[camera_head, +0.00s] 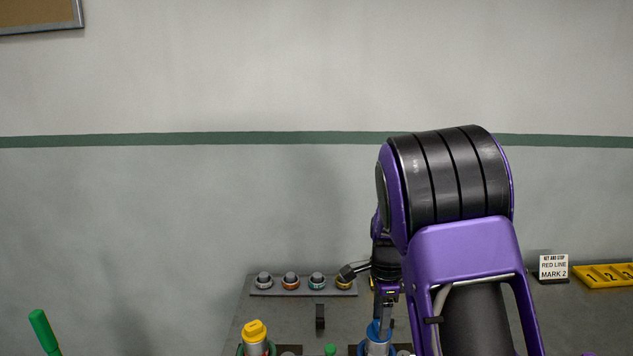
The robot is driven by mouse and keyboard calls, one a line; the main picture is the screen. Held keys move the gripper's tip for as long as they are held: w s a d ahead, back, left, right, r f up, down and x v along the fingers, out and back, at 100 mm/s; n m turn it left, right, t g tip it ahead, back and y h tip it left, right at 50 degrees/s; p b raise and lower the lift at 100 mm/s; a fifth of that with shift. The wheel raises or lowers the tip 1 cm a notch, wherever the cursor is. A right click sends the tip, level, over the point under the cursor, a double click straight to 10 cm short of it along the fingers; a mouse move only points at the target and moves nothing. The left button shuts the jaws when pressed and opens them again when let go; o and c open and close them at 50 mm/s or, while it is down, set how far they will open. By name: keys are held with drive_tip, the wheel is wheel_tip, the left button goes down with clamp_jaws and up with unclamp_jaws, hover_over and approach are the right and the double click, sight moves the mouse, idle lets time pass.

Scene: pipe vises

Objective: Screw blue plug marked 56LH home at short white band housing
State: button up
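A blue plug (376,332) sits at the mouth of a pale grey-white housing (377,348) at the bottom of the picture. A blue ring shows around that housing, low down. My gripper (385,318) points down from above, with its finger ends at the blue plug. Whether the fingers are closed on the plug is not clear, as they are small and partly overlap it. The plug's marking, its thread and any white band on the housing cannot be read here.
A yellow plug (254,330) stands in another grey housing at the left. A rack (303,292) with several coloured-ring pieces is at the bench's back. A green handle (44,331) rises at lower left.

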clamp_jaws()
drive_tip(key=n, duration=0.7)
drive_tip(key=shift+n+b, duration=0.4)
drive_tip(key=n, duration=0.6)
drive_tip(key=shift+n, duration=0.3)
drive_tip(key=n, duration=0.5)
drive_tip(key=shift+n+p, duration=0.3)
drive_tip(key=shift+n, duration=0.1)
drive_tip(key=shift+c, duration=0.6)
unclamp_jaws()
drive_tip(key=shift+n, duration=0.5)
drive_tip(key=shift+f, duration=0.1)
clamp_jaws()
